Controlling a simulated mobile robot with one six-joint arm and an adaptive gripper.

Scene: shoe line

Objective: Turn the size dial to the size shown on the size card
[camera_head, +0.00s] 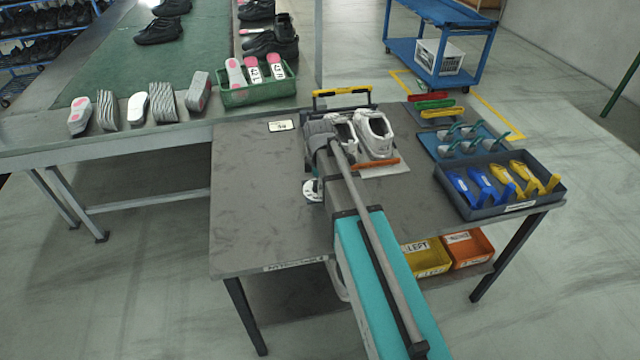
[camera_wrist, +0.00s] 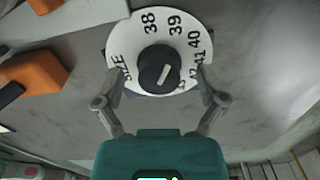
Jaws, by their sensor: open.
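The size dial (camera_wrist: 126,38) is a white disc marked SIZE, 38, 39, 40, 41 and on, with the last numbers partly hidden. Its black knob (camera_wrist: 150,60) carries a short white line slanting up to the right; which number it marks I cannot tell. In the head view, part of the white dial (camera_head: 310,188) shows beside my arm. The size card (camera_head: 281,126) lies at the table's back left; its print is too small to read. My gripper (camera_wrist: 161,74) is open, one finger on each side of the knob, with no clear contact. In the head view my arm hides the fingers.
White shoes (camera_head: 374,134) stand behind my arm. A grey tray (camera_head: 462,207) with blue and yellow tools is at the right. An orange block (camera_wrist: 36,83) shows left of the dial in the wrist view. The table's left part (camera_head: 250,215) is clear.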

